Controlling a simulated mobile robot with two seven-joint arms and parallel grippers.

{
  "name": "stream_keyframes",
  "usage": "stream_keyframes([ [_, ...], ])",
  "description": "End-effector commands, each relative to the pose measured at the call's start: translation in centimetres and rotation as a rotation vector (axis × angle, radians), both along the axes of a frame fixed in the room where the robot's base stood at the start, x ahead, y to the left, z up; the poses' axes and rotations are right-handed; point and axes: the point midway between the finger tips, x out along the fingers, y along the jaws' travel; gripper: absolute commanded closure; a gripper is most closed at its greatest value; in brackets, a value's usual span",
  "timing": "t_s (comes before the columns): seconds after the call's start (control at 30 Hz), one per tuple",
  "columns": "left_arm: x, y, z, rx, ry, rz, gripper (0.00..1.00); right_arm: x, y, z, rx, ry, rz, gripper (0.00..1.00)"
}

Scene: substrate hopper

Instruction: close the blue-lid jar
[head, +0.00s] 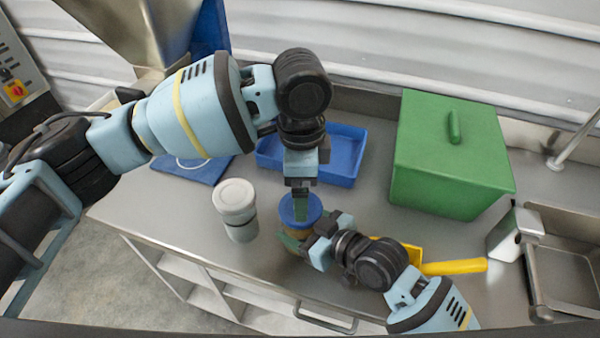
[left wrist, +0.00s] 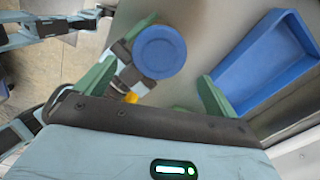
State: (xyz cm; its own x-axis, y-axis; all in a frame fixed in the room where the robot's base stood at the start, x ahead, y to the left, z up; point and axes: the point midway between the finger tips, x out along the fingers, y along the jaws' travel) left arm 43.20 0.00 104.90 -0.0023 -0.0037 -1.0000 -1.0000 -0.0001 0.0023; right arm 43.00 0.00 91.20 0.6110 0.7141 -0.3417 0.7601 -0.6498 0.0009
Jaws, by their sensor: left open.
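The blue-lid jar (head: 295,232) stands on the metal counter, its brownish body partly hidden. Its blue lid (head: 313,214) lies on top; I cannot tell how tightly it sits. The round lid also shows in the left wrist view (left wrist: 160,52). My left gripper (head: 300,208) points down over the lid and is open. In the left wrist view the lid shows between its green fingers (left wrist: 153,88), nearer the left one. My right gripper (head: 293,243) comes from the lower right, with its fingers around the jar's body, and seems shut on it.
A white-lidded jar (head: 236,200) stands left of the blue-lid jar. A green lidded box (head: 450,165) stands back right. A yellow-handled scoop (head: 455,267) lies beside my right arm, and a sink (head: 560,275) is far right.

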Motion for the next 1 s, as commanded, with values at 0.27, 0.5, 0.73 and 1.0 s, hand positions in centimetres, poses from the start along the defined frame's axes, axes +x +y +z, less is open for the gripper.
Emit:
stream_keyframes([
  [0.27,0.0,0.0,0.3,-0.001,0.004,0.452,0.05,-0.1,0.0,-0.3,-0.004,0.006,0.001,0.94],
  [0.5,0.0,0.0,0.6,0.0,0.007,0.842,0.05,-0.1,0.0,-0.3,-0.004,0.006,0.001,0.94],
  [0.73,-0.1,0.0,0.8,0.002,0.01,1.218,0.05,-0.1,0.0,-0.3,-0.004,0.006,0.001,0.94],
  [1.0,-0.1,0.1,1.1,0.003,0.014,1.658,0.05,-0.1,0.0,-0.3,-0.004,0.007,0.001,0.94],
])
